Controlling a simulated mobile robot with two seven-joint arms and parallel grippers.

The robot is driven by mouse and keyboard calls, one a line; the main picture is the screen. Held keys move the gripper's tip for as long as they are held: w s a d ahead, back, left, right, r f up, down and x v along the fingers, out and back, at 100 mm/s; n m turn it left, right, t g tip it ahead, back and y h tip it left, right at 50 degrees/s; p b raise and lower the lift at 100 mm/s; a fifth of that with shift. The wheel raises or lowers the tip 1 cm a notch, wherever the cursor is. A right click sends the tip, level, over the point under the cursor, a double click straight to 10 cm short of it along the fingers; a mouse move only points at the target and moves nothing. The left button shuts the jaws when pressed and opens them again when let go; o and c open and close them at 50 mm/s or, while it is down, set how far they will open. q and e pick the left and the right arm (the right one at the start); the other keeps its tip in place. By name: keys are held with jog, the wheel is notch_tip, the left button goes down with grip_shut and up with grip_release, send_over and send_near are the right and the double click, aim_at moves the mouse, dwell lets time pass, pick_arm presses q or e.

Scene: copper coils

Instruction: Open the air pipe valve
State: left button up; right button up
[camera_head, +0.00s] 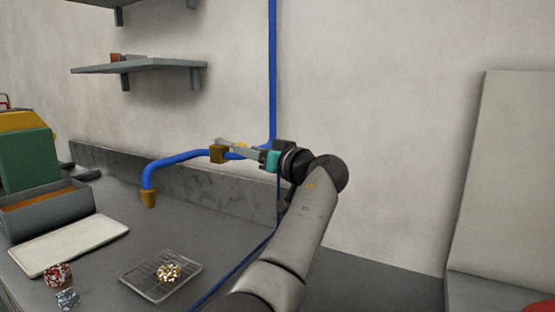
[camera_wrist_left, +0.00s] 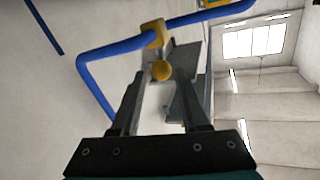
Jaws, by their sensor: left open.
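A blue air pipe (camera_head: 272,70) runs down the wall, bends left and ends in a downward brass nozzle (camera_head: 149,198). The brass valve block (camera_head: 219,154) sits on its horizontal stretch; the block also shows in the left wrist view (camera_wrist_left: 153,33). A yellow ball knob (camera_wrist_left: 161,70) shows below the block there. My left gripper (camera_head: 238,148) is at the pipe, just right of the block. In the wrist view its open fingers (camera_wrist_left: 160,82) stand on either side of the knob, near their tips. Contact cannot be told. My right gripper is out of view.
On the grey bench lie a wire-grid dish (camera_head: 140,275) with a gold and white lump (camera_head: 169,271), a white tray (camera_head: 70,243), a red speckled piece (camera_head: 58,275) and a grey box (camera_head: 45,215). A shelf (camera_head: 140,67) hangs above; a pale panel (camera_head: 510,170) stands right.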

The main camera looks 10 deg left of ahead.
pick_arm(q)
jog(key=v, duration=0.9)
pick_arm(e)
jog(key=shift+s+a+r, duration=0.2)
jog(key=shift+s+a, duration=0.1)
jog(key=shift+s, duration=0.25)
pick_arm(q)
jog(key=shift+f, duration=0.1)
